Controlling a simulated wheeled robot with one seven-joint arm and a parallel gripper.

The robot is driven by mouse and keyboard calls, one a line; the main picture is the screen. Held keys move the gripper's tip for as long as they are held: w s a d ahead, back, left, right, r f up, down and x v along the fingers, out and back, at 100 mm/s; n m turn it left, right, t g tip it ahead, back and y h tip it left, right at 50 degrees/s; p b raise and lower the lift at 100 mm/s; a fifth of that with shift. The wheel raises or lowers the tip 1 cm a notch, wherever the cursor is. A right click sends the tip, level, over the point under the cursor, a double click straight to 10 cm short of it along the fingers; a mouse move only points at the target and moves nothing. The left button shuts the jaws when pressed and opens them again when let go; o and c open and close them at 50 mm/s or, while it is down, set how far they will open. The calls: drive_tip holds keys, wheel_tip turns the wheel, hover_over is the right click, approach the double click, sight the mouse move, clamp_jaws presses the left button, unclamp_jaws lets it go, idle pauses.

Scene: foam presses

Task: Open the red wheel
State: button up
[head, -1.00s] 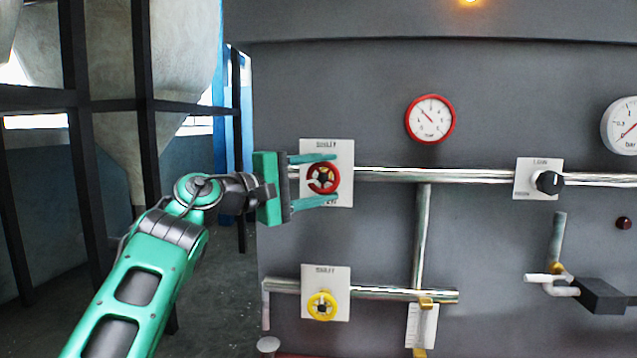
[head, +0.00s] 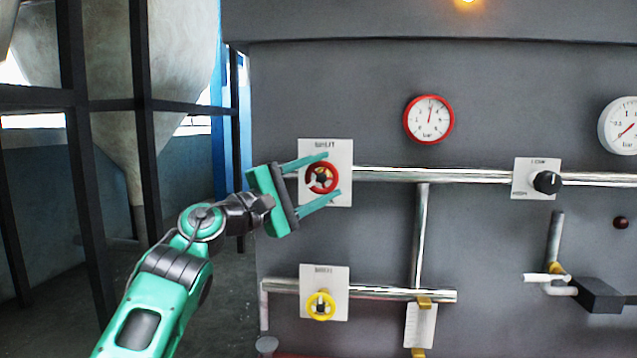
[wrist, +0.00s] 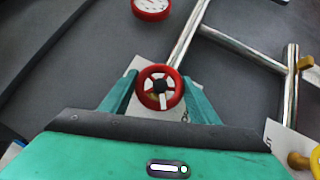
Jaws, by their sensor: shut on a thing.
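The red wheel (head: 322,178) is mounted on a white plate (head: 345,150) on the grey panel, at the left end of the upper pipe. My gripper (head: 320,178) reaches it from the left, with one green finger above the wheel and one below. In the wrist view the red wheel (wrist: 160,87) sits between the two fingers, which hold its rim on both sides. The gripper is tilted in the head view. The red-rimmed gauge (head: 429,119) is above and right of the wheel, its needle pointing almost straight up.
A yellow wheel (head: 321,306) is on a plate below the red one. A black knob (head: 547,182) and a white gauge (head: 620,125) are at the right. A lever with a black block (head: 600,296) juts out at the lower right. Dark posts stand at the left.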

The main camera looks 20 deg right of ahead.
drive_tip(key=o, duration=0.8)
drive_tip(key=shift+s+d+f, duration=0.1)
drive_tip(key=shift+d+f, duration=0.05)
drive_tip(key=shift+f, duration=0.15)
drive_tip(key=shift+o, duration=1.3)
drive_tip(key=shift+r, duration=0.15)
drive_tip(key=v, duration=1.1)
